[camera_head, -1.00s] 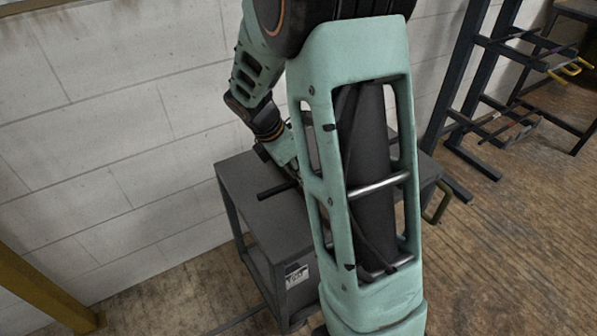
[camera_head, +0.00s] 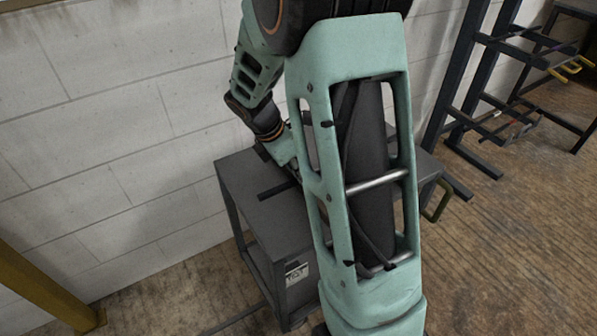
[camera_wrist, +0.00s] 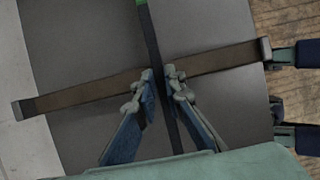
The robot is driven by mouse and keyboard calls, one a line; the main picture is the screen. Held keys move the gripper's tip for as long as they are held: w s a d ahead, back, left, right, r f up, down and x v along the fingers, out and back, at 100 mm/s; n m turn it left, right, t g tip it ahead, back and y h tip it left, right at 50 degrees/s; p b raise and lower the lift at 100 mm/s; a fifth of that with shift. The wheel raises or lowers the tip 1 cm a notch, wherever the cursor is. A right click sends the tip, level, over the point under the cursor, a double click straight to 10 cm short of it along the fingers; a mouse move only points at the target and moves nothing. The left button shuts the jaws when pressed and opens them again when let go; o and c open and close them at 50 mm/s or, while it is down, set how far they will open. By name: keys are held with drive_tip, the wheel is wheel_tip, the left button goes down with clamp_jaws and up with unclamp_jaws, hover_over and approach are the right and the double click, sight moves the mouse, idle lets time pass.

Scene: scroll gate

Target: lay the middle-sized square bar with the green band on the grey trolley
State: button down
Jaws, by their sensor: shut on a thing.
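The dark, slim bar (camera_wrist: 155,50) runs from the top of the wrist view down between the fingers; its green band (camera_wrist: 142,3) shows at the top edge. My gripper (camera_wrist: 159,76) is shut on the bar. The bar's dark end (camera_head: 275,190) juts out left of my arm in the head view, over the top of the grey trolley (camera_head: 240,172). The trolley top fills most of the wrist view (camera_wrist: 85,45). I cannot tell whether the bar touches it. My arm hides the gripper and most of the bar in the head view.
A brown strip (camera_wrist: 85,92) crosses beneath the bar in the wrist view. A pale block wall (camera_head: 130,110) stands close behind the trolley. A dark rack (camera_head: 455,110) stands at right. A yellow post (camera_head: 40,290) is at lower left.

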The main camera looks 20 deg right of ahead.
drive_tip(key=shift+s+f, duration=0.25)
drive_tip(key=shift+f, duration=0.2)
drive_tip(key=c, duration=1.9)
unclamp_jaws()
drive_tip(key=shift+w+f, duration=0.1)
drive_tip(key=shift+c, duration=0.2)
drive_tip(key=v, duration=1.2)
drive_tip(key=shift+r, duration=0.25)
drive_tip(key=shift+w, duration=0.1)
